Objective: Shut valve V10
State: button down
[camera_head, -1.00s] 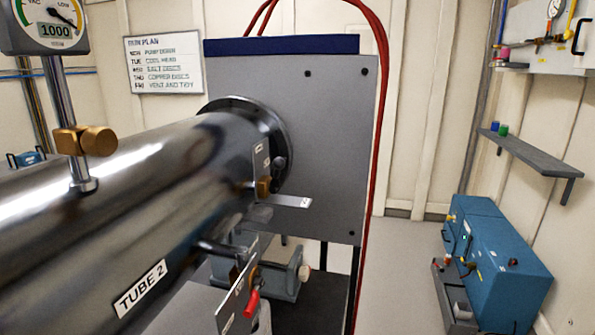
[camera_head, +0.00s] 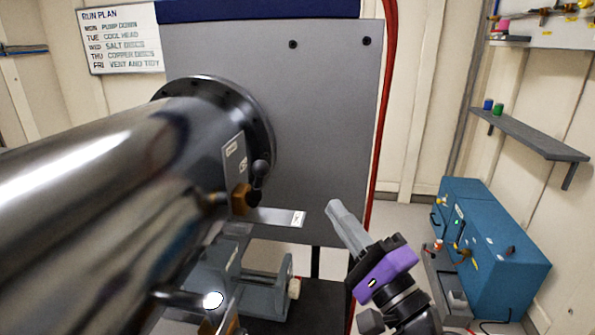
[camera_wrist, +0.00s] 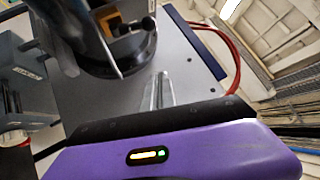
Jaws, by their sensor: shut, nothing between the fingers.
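A brass valve (camera_head: 241,200) with a black ball-ended handle (camera_head: 260,172) sits on the side of the steel tube (camera_head: 110,190), near its flange. A plate with small labels (camera_head: 233,158) is behind it, and a flat tagged strip (camera_head: 297,218) sticks out below. I cannot read V10 on any tag. My gripper (camera_head: 333,207) is right of the valve, apart from it, in front of the grey panel. Its fingers are shut and empty. In the wrist view the fingers (camera_wrist: 161,88) point toward the panel, and a brass part (camera_wrist: 126,20) shows beyond, at the upper left.
The grey panel (camera_head: 320,120) stands behind the valve. A red hose (camera_head: 382,120) runs down its right edge. A grey bracket (camera_head: 262,293) sits under the tube.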

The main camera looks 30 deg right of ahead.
aim_at(258, 184)
jog(key=w+a+r+m+y+p, duration=0.1)
jog(key=w+a+r+p, duration=0.2)
jog(key=w+a+p, duration=0.3)
jog(key=shift+w+r+m+g+p, duration=0.25)
jog(key=shift+w+m+g+p, duration=0.1)
jog(key=shift+w, duration=1.5)
